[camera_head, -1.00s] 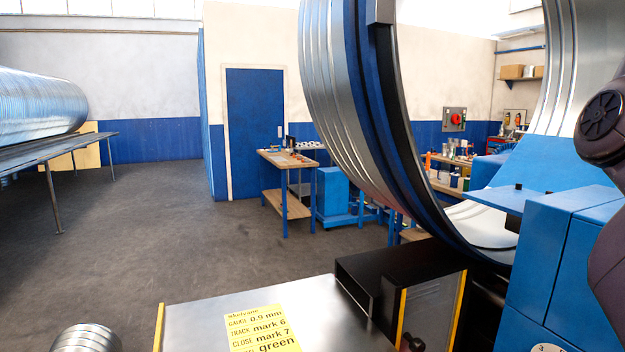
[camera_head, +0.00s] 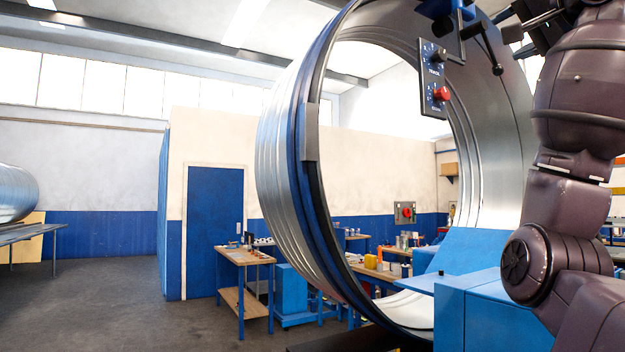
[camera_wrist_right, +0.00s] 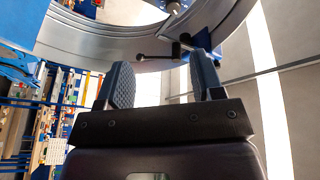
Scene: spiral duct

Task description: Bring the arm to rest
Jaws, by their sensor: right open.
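My right arm (camera_head: 583,120) rises along the right edge in the head view, in front of the blue machine. Its upper end reaches the top right corner, where the gripper is cut off or hard to make out. In the right wrist view my right gripper (camera_wrist_right: 163,80) is open, with its two padded fingers apart and nothing between them. A dark lever handle (camera_wrist_right: 160,57) shows beyond the fingertips; I see no contact with it. My left gripper is in neither view.
A large ribbed metal ring (camera_head: 285,165) stands beside the blue machine housing (camera_head: 490,305). A control panel (camera_head: 433,78) with a red button hangs inside its opening. A wooden workbench (camera_head: 245,257) stands behind.

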